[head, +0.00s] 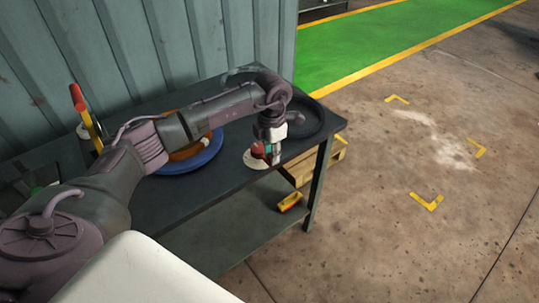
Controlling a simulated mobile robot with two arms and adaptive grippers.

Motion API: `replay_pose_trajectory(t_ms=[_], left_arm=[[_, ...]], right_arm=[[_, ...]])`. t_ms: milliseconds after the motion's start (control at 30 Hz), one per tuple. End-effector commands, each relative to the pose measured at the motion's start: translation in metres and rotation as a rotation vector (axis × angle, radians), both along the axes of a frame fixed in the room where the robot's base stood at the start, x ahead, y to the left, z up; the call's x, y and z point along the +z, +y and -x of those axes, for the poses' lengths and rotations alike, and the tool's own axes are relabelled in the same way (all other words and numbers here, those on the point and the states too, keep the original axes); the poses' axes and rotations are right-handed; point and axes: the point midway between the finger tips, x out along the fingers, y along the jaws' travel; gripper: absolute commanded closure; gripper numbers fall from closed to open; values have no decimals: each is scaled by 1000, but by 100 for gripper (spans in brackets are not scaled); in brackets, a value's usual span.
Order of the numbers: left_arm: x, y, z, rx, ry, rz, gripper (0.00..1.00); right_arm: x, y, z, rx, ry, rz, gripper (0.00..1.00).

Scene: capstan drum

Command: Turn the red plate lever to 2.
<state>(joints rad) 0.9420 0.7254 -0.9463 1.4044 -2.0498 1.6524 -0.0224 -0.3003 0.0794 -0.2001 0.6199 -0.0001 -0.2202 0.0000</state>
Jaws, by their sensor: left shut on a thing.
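The red plate lever (257,150) shows as a small red part above a pale round plate (256,162) near the right front corner of the dark table. My left gripper (269,152) points down over it, shut on the red lever. The gripper and wrist hide much of the lever, and the number marks on the plate are too small to read. My right gripper is not in view.
The dark table (215,205) has a lower shelf with a yellow and red object (290,202). A blue plate (205,157) with an orange-brown thing lies left of my gripper. A wooden pallet (302,170) stands behind. Open floor lies to the right.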

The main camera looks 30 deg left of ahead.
Motion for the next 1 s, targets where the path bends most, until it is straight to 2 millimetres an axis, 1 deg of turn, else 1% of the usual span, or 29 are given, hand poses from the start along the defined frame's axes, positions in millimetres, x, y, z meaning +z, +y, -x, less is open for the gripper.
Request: replay_pose_trajectory(t_ms=[433,467,600,867,1000], left_arm=[[1,0,-2,13,-3,-1,100],[1,0,-2,13,-3,-1,70],[1,0,-1,12,-3,-1,47],[1,0,-1,12,-1,0,46],[8,0,-2,12,-4,0,46]], right_arm=[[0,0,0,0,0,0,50],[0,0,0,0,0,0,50],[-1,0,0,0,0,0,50],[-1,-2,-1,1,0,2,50],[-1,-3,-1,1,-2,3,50]])
